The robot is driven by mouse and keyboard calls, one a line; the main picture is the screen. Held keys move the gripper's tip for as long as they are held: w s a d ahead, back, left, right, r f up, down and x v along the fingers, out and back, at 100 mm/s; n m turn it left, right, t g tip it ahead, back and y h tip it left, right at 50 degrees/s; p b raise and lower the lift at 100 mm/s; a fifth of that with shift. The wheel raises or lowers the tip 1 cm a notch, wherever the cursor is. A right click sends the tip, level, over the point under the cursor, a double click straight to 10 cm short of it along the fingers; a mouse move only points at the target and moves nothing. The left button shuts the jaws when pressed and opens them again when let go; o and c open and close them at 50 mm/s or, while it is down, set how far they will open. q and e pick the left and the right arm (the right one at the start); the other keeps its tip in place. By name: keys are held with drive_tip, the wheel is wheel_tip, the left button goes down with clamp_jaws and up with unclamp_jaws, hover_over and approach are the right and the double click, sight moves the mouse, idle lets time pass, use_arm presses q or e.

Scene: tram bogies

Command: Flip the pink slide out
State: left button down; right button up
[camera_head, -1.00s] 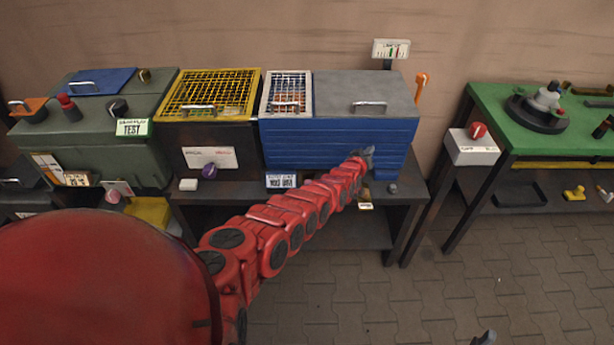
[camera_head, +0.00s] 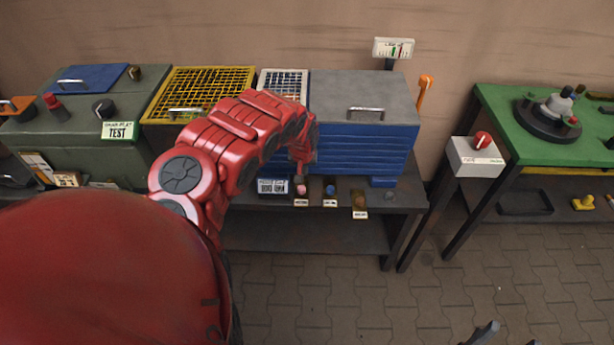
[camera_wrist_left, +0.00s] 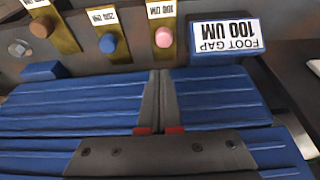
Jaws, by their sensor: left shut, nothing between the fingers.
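The pink slide is a brass strip with a pink knob (camera_head: 300,188) and a white tag, at the lower front of the blue ribbed box (camera_head: 365,148). In the left wrist view the pink knob (camera_wrist_left: 164,38) sits beside the "FOOT GAP 100 UM" sign (camera_wrist_left: 225,37). My left gripper (camera_wrist_left: 160,75) is shut and empty over the blue ribs, its tips just short of the pink knob in that picture. In the head view my arm hides its fingertips. Grey tips of what seems my right gripper (camera_head: 508,338) show at the bottom edge; its opening is unclear.
A blue-knobbed slide (camera_head: 330,188) and a brown-knobbed slide (camera_head: 360,201) stand beside the pink one. A small blue block (camera_head: 383,182) lies further right. A white switch box with a red knob (camera_head: 476,156) is by the green table (camera_head: 515,120). The floor in front is clear.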

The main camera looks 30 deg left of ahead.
use_arm(q)
drive_tip(key=shift+s+a+r, duration=0.1)
drive_tip(key=shift+s+r, duration=0.05)
drive_tip(key=shift+s, duration=0.1)
drive_tip(key=shift+w+f, duration=0.1)
drive_tip(key=shift+f, duration=0.35)
drive_tip(key=b, duration=0.1)
approach(304, 181)
drive_tip(key=f, duration=0.2)
drive_tip(key=s+f, duration=0.1)
drive_tip(key=shift+s+d, duration=0.1)
drive_tip(key=shift+d, duration=0.2)
drive_tip(key=shift+w+f+b, duration=0.3)
drive_tip(key=shift+f+b, duration=0.05)
drive_tip(key=shift+b, duration=0.1)
drive_tip(key=shift+f, duration=0.35)
drive_tip(key=shift+w+a+f, duration=0.1)
drive_tip(key=shift+a+f, duration=0.2)
